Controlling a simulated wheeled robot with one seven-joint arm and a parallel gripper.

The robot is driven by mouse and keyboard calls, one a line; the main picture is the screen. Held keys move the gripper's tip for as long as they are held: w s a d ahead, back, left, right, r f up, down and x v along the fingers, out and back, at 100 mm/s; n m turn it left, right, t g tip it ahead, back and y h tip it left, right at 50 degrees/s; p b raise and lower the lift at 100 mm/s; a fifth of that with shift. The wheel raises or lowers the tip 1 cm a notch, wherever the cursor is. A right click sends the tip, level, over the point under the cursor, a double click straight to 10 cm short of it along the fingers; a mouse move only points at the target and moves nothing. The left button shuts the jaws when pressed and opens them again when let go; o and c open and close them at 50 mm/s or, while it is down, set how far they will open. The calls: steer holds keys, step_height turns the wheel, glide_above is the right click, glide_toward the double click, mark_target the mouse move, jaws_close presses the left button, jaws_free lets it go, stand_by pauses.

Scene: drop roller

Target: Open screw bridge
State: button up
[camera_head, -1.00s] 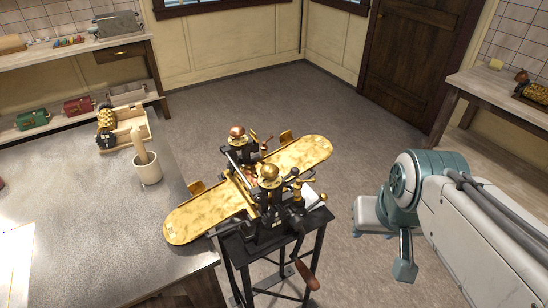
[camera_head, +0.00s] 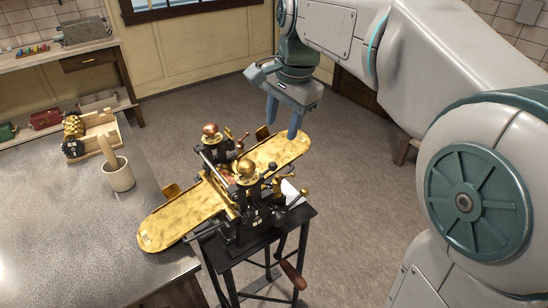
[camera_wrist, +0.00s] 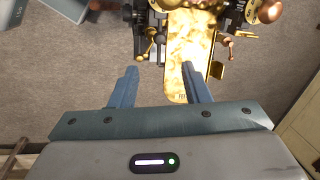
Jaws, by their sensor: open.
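The drop roller is a black machine with a long brass tray (camera_head: 285,150) running through it. Two upright parts stand on it, the front one topped by a brass knob (camera_head: 246,168) and the rear one by a copper knob (camera_head: 210,129). I cannot tell exactly which part is the screw bridge. My gripper (camera_head: 283,122) is open and empty, fingers pointing down, above and behind the tray's far right end. In the wrist view its blue fingers (camera_wrist: 162,75) are apart, and the brass tray (camera_wrist: 187,45) shows beyond them, with a copper knob (camera_wrist: 268,11) at the upper right.
The roller stands on a black metal stand (camera_head: 305,215) beside a grey worktable (camera_head: 60,220). On the table are a cup with a pestle (camera_head: 118,175) and a wooden rack with brass rollers (camera_head: 90,132). A wooden crank handle (camera_head: 293,275) hangs at the front. Floor behind the roller is clear.

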mark_target(274, 163)
steer(key=f, duration=0.4)
steer(key=w+a+f, duration=0.1)
steer(key=f, duration=0.7)
steer(key=shift+w+a+f+p, duration=0.1)
steer(key=shift+w+a+p, duration=0.2)
steer(key=shift+p, duration=0.1)
jaws_close()
